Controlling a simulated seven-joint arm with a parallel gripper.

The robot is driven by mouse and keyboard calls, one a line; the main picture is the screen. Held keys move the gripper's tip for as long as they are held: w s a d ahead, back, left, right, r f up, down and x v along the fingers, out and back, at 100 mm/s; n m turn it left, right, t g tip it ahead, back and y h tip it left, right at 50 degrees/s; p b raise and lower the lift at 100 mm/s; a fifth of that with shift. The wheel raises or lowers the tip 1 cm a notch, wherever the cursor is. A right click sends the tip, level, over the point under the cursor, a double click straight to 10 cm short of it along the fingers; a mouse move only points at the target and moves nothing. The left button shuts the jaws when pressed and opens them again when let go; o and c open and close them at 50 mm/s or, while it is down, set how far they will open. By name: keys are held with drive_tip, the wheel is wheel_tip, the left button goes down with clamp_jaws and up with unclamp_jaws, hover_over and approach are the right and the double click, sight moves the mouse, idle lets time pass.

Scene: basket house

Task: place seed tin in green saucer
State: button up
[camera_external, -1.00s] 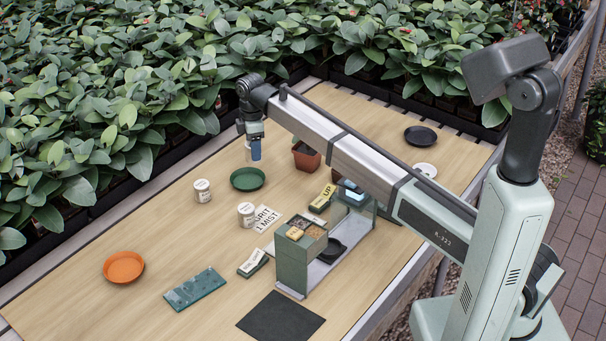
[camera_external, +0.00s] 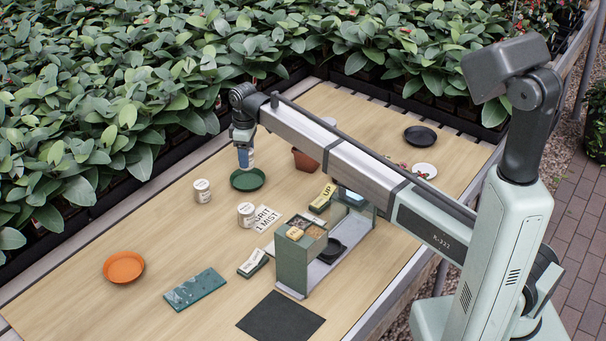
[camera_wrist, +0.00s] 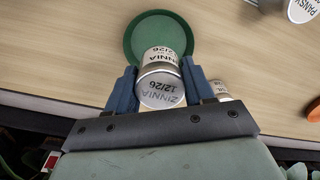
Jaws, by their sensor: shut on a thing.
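My gripper (camera_wrist: 160,88) is shut on a seed tin (camera_wrist: 160,95), a metal can with a white ZINNIA 12/26 label, gripped between its two blue fingers. The green saucer (camera_external: 248,180) is round and shallow, on the wooden bench near the planter. In the wrist view the saucer (camera_wrist: 150,20) shows just beyond the tin, whose far end overlaps its near part. In the external view my gripper (camera_external: 245,162) is at the saucer's back-left edge, pointing down. The held tin is mostly hidden there, and I cannot tell whether it touches the saucer.
Two other white tins stand nearby, one left (camera_external: 202,191) and one in front (camera_external: 247,214). An orange saucer (camera_external: 123,267) lies at the front left and a black one (camera_external: 420,136) at the back right. A terracotta pot (camera_external: 304,160) stands right of the green saucer. Leafy plants line the back.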

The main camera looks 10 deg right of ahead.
drive_tip(key=shift+f, duration=3)
drive_tip(key=shift+f, duration=0.1)
drive_tip(key=o, duration=1)
drive_tip(key=shift+o, duration=0.2)
wheel_tip(320, 180, up, 12)
drive_tip(key=shift+w+r, duration=0.1)
drive_tip(key=shift+r, duration=0.05)
